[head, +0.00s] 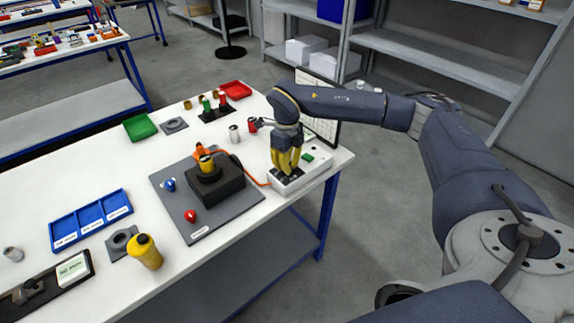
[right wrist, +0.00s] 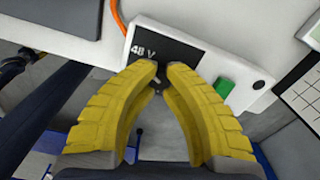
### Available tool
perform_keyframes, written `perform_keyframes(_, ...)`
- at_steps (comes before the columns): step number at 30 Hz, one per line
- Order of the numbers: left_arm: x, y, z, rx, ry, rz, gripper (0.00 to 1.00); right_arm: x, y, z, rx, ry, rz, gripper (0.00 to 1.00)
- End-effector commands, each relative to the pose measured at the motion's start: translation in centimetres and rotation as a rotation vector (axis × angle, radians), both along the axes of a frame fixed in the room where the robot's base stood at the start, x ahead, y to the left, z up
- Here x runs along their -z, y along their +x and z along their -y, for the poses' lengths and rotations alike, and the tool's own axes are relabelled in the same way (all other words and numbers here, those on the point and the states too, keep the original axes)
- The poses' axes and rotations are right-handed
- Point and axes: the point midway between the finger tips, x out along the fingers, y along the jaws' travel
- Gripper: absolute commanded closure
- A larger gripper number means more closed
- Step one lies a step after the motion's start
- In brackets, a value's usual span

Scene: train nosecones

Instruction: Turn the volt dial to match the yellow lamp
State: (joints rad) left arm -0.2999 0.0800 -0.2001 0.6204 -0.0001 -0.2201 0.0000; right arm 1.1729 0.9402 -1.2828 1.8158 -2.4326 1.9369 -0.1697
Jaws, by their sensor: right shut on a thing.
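The white supply box (head: 312,172) with the volt dial sits at the table's right end. My right gripper (head: 287,174) points down at it. In the right wrist view my yellow fingertips (right wrist: 160,70) close around the small dark dial (right wrist: 157,86), which they mostly hide. My left gripper is not in view.
A green switch (right wrist: 223,87) is beside my fingers on the box. An orange cable (head: 256,182) runs from it towards the block. Blue (head: 170,185) and red (head: 190,216) pieces are on the mat. A dark-framed board (head: 322,128) stands behind the arm.

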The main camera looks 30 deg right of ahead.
Motion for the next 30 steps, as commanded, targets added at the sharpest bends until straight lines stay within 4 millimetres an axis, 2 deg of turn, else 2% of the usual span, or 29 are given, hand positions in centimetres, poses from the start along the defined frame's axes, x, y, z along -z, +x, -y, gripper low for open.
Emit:
perform_keyframes(6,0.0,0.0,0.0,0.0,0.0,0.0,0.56,0.0,0.0,0.0,0.0,0.0,0.0,1.0)
perform_keyframes(7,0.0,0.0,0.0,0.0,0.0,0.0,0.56,0.0,0.0,0.0,0.0,0.0,0.0,0.87)
perform_keyframes(16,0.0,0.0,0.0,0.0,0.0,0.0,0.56,0.0,0.0,0.0,0.0,0.0,0.0,0.54)
perform_keyframes(25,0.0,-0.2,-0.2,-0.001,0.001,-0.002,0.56,-0.3,0.0,0.0,-0.001,0.0,0.001,0.54)
perform_keyframes(30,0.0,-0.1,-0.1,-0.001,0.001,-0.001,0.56,-2.0,0.1,0.0,0.0,-0.001,0.004,0.54)
